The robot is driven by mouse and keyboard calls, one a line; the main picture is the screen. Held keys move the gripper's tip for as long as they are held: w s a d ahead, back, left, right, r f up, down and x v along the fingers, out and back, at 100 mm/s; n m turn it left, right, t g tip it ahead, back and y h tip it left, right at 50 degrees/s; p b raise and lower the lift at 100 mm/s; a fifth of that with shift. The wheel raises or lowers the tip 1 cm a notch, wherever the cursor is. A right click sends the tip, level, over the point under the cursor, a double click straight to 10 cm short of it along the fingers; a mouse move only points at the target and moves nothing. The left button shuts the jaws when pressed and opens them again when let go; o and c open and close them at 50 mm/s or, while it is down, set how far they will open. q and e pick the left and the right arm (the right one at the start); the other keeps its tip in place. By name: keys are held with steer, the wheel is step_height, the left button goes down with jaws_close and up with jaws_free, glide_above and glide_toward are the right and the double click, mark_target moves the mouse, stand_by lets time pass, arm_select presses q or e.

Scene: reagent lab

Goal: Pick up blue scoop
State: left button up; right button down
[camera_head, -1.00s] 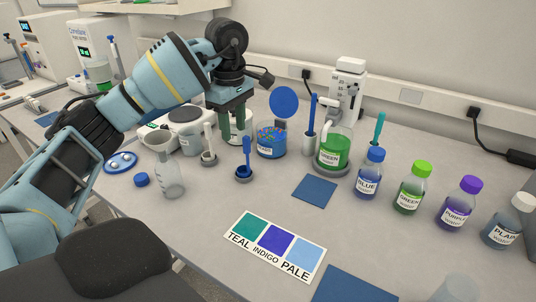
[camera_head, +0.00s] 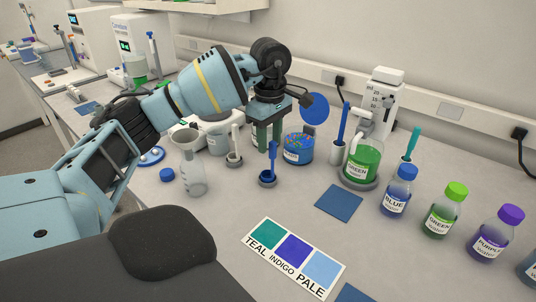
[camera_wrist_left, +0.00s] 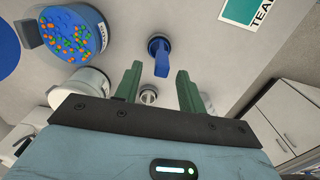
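The blue scoop (camera_head: 272,158) stands upright in a small round holder (camera_head: 267,180) on the bench. In the left wrist view the scoop (camera_wrist_left: 162,60) lies just beyond the fingertips, roughly in line with the gap between them. My left gripper (camera_head: 266,146) has green fingers pointing down, just behind and above the scoop in the head view. Its fingers (camera_wrist_left: 156,80) are apart with no object held between them. My right gripper is in neither view now.
A white scoop (camera_head: 235,140) in a holder and a flask (camera_head: 192,170) stand to the left. A blue tub of colourful pieces (camera_head: 299,150) and a green-liquid beaker (camera_head: 361,162) stand to the right. A colour card (camera_head: 290,258) lies in front.

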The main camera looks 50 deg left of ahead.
mark_target(270, 157)
arm_select(q)
steer(key=shift+f, duration=1.95)
steer(key=shift+d, duration=0.1)
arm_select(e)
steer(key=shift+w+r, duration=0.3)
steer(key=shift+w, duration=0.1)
arm_select(q)
steer(key=shift+c, duration=0.3)
jaws_close()
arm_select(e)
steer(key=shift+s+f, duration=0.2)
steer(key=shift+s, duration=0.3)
